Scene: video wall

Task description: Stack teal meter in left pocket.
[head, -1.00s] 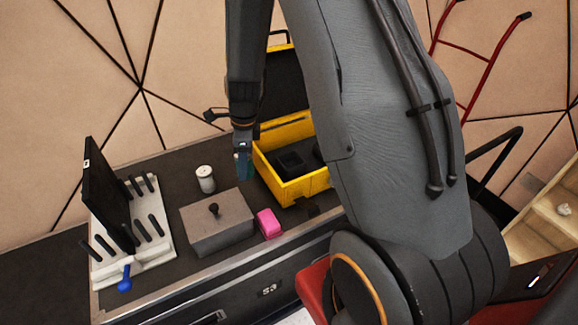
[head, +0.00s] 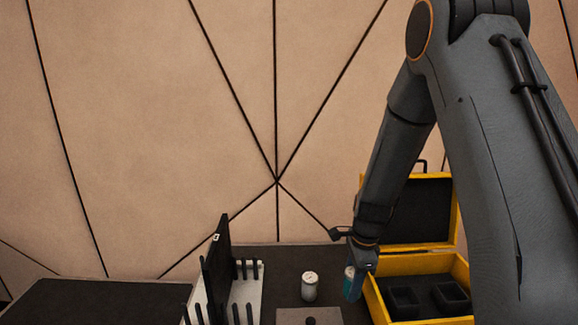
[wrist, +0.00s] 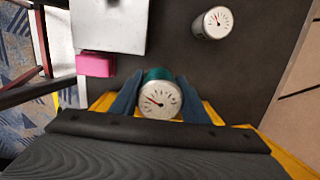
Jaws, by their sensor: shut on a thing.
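My gripper (head: 354,286) is shut on the teal meter (wrist: 157,96). In the wrist view the meter's white dial faces the camera, with its teal body between the two fingers. In the head view only a little teal (head: 349,272) shows at the fingers. The gripper is just left of the open yellow case (head: 408,263), outside its left wall. Inside the case, the left pocket (head: 403,301) and the right pocket (head: 450,297) are dark and look empty.
A white meter (head: 310,285) stands on the dark worktop left of the gripper. A grey box (wrist: 110,27) and a pink block (wrist: 95,65) are nearby. A white rack (head: 246,290) with black pegs and an upright dark panel (head: 217,270) stands further left.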

